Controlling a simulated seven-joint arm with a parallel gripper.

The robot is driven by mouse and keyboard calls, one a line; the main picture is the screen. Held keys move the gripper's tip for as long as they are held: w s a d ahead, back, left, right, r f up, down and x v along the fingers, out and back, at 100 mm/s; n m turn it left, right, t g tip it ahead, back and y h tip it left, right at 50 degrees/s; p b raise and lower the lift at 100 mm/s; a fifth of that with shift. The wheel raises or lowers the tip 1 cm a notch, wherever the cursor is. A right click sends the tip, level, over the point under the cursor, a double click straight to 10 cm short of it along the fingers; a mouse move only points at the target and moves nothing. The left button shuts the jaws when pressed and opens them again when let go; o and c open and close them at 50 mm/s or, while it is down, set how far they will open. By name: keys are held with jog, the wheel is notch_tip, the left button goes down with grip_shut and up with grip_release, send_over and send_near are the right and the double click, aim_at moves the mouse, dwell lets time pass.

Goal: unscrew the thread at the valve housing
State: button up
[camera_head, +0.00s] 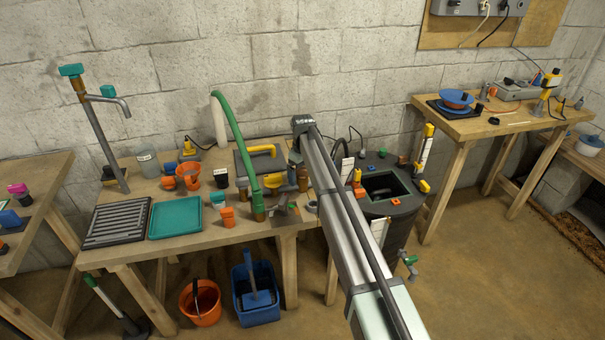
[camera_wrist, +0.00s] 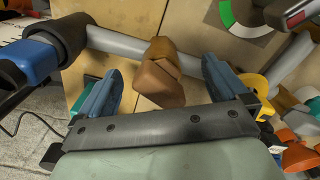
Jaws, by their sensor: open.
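In the wrist view, a brown fitting (camera_wrist: 165,80) with flat sides sits on a grey pipe (camera_wrist: 118,44). It may be the valve housing, but I cannot tell which part is the thread. My gripper (camera_wrist: 160,88) is open, its blue fingers on either side of the fitting, with gaps visible and nothing held. In the head view, my arm reaches over the right end of the workbench. The gripper itself is hidden there. Left of the arm are a yellow-handled valve group (camera_head: 277,182) and a green hose (camera_head: 238,140) ending in a brown fitting (camera_head: 257,207).
The workbench (camera_head: 200,243) also holds a teal tray (camera_head: 175,217), a dark grate (camera_head: 117,222), orange funnels and a standpipe (camera_head: 104,140). A dark tank (camera_head: 400,208) stands right of my arm. In the wrist view, a blue-and-black part (camera_wrist: 45,50) lies left of my fingers.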

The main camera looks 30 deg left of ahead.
dwell(0.3)
jog(key=m, duration=0.6)
jog(key=shift+m, duration=0.3)
jog(key=m, duration=0.6)
jog(key=shift+c, duration=0.5)
jog(key=c, duration=1.4)
jog(key=n, duration=0.5)
jog(key=shift+d, duration=0.1)
